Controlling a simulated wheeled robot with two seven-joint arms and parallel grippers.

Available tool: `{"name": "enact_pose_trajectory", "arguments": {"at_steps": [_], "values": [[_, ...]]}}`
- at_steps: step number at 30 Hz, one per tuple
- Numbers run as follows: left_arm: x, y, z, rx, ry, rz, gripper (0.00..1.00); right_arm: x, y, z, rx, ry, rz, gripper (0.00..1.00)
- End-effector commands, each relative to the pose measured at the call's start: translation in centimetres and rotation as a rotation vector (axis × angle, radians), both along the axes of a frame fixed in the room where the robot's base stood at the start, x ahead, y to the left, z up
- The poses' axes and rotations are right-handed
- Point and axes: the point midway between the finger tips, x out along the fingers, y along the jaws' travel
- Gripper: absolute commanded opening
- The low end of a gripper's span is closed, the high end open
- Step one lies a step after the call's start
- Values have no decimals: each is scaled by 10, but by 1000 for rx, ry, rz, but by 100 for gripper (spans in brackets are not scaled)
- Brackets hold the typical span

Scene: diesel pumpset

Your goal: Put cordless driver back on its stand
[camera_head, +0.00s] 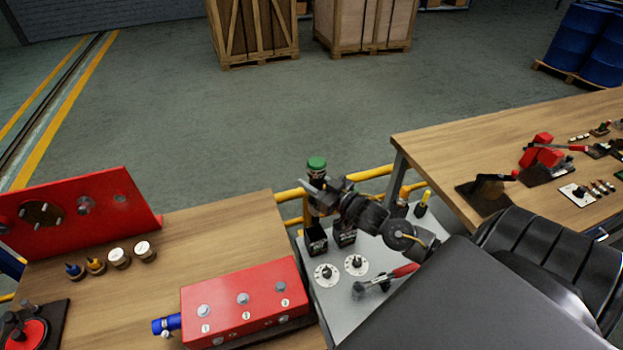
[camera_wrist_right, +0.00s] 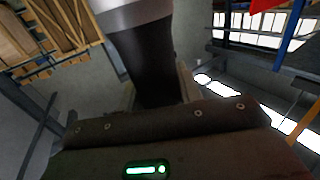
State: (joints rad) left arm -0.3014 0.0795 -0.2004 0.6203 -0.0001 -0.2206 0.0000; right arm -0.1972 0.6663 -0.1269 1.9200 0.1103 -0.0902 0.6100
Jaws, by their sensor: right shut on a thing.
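My right gripper (camera_head: 322,190) is above the far left part of a grey worktop (camera_head: 325,297). It is shut on an upright dark thing with a green top (camera_head: 317,163), which I take to be the cordless driver; its lower part is partly hidden by the gripper. In the right wrist view, a dark rounded column with a pale grey end (camera_wrist_right: 145,60) stands just beyond the gripper body. Two black blocks with white lettering (camera_head: 316,242) stand below the gripper. I cannot tell which thing is the stand, or whether the driver touches anything below. My left gripper is not in view.
Two white round dials (camera_head: 326,275) and a red-handled tool (camera_head: 398,272) lie on the grey worktop. A red box (camera_head: 243,298) sits on the left wooden table (camera_head: 215,240). A right wooden table (camera_head: 450,140) holds red and black fixtures. Yellow rails (camera_head: 375,172) run behind.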

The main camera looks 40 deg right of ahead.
Motion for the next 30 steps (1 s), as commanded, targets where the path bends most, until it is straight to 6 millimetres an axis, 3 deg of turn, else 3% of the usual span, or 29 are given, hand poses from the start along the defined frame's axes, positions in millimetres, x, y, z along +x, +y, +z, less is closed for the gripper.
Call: {"name": "enact_pose_trajectory", "arguments": {"at_steps": [30], "values": [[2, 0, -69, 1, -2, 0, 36, 0, -1, -107, 0, -5, -2, 0]]}}
